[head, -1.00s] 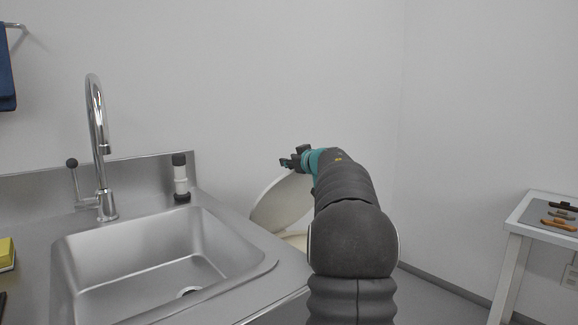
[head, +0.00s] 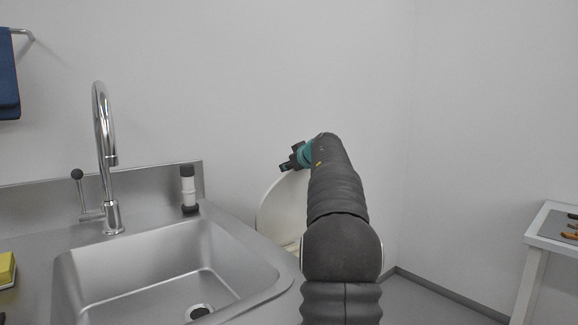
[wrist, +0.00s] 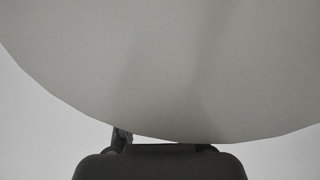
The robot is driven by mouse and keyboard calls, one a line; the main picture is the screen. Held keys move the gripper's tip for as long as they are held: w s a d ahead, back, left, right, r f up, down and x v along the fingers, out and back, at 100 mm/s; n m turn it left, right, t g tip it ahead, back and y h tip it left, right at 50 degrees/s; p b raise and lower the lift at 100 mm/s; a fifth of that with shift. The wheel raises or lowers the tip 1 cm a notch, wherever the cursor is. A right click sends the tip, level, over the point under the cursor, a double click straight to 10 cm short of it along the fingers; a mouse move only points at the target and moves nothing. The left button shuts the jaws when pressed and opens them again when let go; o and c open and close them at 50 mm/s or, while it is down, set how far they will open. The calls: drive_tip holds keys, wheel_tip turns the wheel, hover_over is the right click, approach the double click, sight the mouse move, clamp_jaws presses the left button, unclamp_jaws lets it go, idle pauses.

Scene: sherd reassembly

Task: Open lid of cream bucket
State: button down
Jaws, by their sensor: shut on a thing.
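The cream bucket's lid (head: 283,206) is a pale round disc, tilted up steeply beside the sink counter. My gripper (head: 291,163) is at the lid's upper edge in the head view, shut on it. In the wrist view the lid (wrist: 180,65) fills most of the picture, with the dark gripper body (wrist: 160,160) below it. The fingertips are hidden there. Only a small cream strip of the bucket (head: 293,246) shows below the lid; the counter and my arm hide the rest.
A steel sink (head: 165,270) with a tall faucet (head: 104,150) is at the left. A black-and-white cylinder (head: 188,190) stands at the counter's back edge. A white table (head: 552,238) with small items stands at the right. Open floor lies between.

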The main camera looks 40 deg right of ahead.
drive_tip(key=shift+w+f, duration=0.15)
drive_tip(key=shift+f, duration=0.75)
drive_tip(key=c, duration=0.8)
unclamp_jaws()
drive_tip(key=shift+r, duration=0.1)
drive_tip(key=v, duration=0.8)
drive_tip(key=r+v, duration=0.1)
drive_tip(key=v, duration=0.4)
drive_tip(key=shift+w+d, duration=0.2)
drive_tip(key=shift+a, duration=0.15)
